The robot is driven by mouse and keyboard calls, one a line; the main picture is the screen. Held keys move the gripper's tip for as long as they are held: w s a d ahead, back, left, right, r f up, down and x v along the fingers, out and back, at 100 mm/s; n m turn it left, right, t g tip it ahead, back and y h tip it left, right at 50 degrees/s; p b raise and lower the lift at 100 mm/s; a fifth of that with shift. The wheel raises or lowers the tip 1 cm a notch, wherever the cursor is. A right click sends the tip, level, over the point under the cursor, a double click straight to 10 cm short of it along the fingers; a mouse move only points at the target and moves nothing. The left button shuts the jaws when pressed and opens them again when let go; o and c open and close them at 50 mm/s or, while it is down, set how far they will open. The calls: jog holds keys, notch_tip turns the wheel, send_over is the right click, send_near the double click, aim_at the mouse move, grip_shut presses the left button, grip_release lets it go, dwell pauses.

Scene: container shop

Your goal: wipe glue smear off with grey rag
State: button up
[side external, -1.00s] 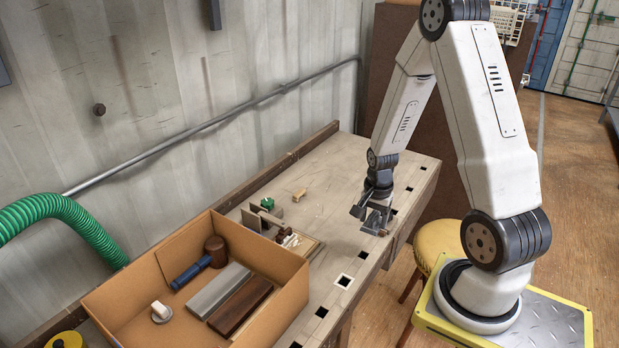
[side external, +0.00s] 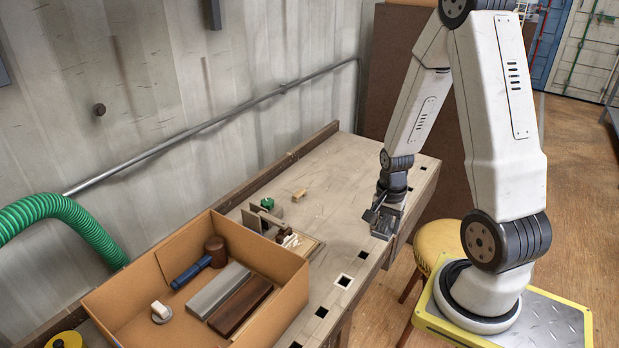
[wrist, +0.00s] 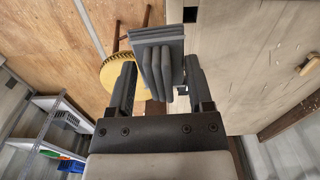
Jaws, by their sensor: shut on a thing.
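My gripper (side external: 381,216) is over the front edge of the workbench (side external: 345,215), toward its far right end. In the wrist view my gripper (wrist: 160,66) is shut on the grey rag (wrist: 157,38), a folded, ridged grey cloth that sticks out past the fingertips. In the side view the rag (side external: 384,230) is a small grey patch under the fingers. Whether it touches the bench top cannot be told. I cannot make out a glue smear in either view.
A cardboard box (side external: 125,300) with a mallet (side external: 214,251) and bars stands at the near left. A small wooden block (side external: 299,194) and a wooden holder (side external: 265,222) sit on the bench. A yellow stool (side external: 443,240) stands beside it. The far bench top is clear.

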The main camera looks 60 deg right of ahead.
jog(key=o, duration=0.6)
jog(key=c, duration=0.5)
jog(key=shift+o, duration=0.2)
jog(key=shift+w+d+f, duration=0.1)
jog(key=shift+w, duration=0.5)
jog(key=w+a+f, duration=0.2)
jog(key=w+a, duration=0.1)
jog(key=w, duration=1.6)
jog(key=shift+w+a+m, duration=0.2)
jog(key=shift+w+m, duration=0.15)
jog(key=shift+m, duration=0.05)
jog(key=shift+f, duration=0.15)
jog(key=shift+f, duration=2.4)
jog(key=shift+r+n, duration=0.1)
jog(key=shift+n, duration=0.2)
